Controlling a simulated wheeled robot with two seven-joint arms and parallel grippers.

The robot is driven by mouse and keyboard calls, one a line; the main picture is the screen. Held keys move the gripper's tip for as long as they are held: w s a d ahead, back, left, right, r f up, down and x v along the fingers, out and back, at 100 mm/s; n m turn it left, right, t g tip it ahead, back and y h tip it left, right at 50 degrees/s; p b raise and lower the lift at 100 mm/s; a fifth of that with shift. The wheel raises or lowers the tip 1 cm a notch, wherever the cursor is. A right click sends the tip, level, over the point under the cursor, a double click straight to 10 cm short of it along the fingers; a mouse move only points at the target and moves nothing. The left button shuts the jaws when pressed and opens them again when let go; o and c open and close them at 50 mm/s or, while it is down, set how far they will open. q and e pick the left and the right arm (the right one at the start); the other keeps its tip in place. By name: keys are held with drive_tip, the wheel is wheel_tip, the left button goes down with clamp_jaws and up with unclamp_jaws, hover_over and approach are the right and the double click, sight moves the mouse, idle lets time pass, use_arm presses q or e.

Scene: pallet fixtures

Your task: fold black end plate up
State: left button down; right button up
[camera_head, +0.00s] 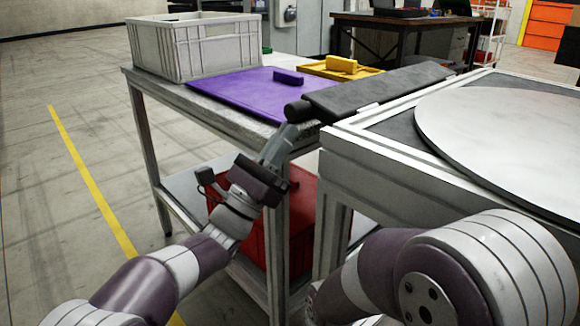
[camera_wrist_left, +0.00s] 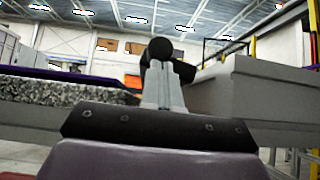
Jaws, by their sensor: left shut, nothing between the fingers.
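The black end plate (camera_head: 385,88) is a long dark slab along the near-left side of the pallet fixture (camera_head: 345,138), beside the purple plate. It looks low and slanted, not upright. A black round bar end (camera_head: 297,110) sticks out at its near left corner. My left gripper (camera_head: 284,138) is shut and empty, with its fingers pointing up just below this bar end. In the left wrist view the closed fingers (camera_wrist_left: 162,88) overlap the round black end (camera_wrist_left: 160,49); I cannot tell whether they touch. My right gripper is out of view.
A worktable (camera_head: 150,84) holds a grey crate (camera_head: 194,48), a purple plate (camera_head: 235,90) and a yellow plate (camera_head: 318,70), both with handles. A red bin (camera_head: 230,225) sits on its lower shelf. A large grey disc (camera_head: 510,140) tops the fixture. The floor at left is clear.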

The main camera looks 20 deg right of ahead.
sight(290, 109)
use_arm(q)
drive_tip(key=m+g+b, duration=0.1)
drive_tip(key=m+g, duration=0.2)
drive_tip(key=r+m+g+b, duration=0.1)
drive_tip(key=m+g, duration=0.2)
drive_tip(key=m, duration=0.1)
drive_tip(key=r+m+g+h+b, duration=0.1)
drive_tip(key=m+g+b, duration=0.1)
drive_tip(key=m+g, duration=0.1)
drive_tip(key=shift+w+a+r+g, duration=0.2)
drive_tip(key=shift+w+g, duration=0.15)
drive_tip(key=shift+g, duration=0.25)
drive_tip(key=m+g, duration=0.1)
drive_tip(key=m, duration=0.1)
drive_tip(key=r+m+g+y, duration=0.1)
drive_tip(key=shift+r+m+g, duration=0.2)
drive_tip(key=shift+m+g, duration=0.1)
drive_tip(key=shift+m, duration=0.1)
drive_tip(key=shift+s+d+r+m+g+y, duration=0.2)
drive_tip(key=shift+s+r+m+g+y, duration=0.2)
drive_tip(key=shift+r+m+g, duration=0.25)
drive_tip(key=shift+s+d+r+m+g+y, duration=0.2)
drive_tip(key=shift+s+r+m+g+y, duration=0.2)
drive_tip(key=shift+r+m, duration=0.45)
drive_tip(key=shift+s+d+r+m+g+y, duration=0.2)
drive_tip(key=shift+s+r+m+g+y, duration=0.15)
drive_tip(key=shift+r+m+g, duration=0.3)
drive_tip(key=shift+s+r, duration=0.1)
drive_tip(key=shift+r, duration=0.1)
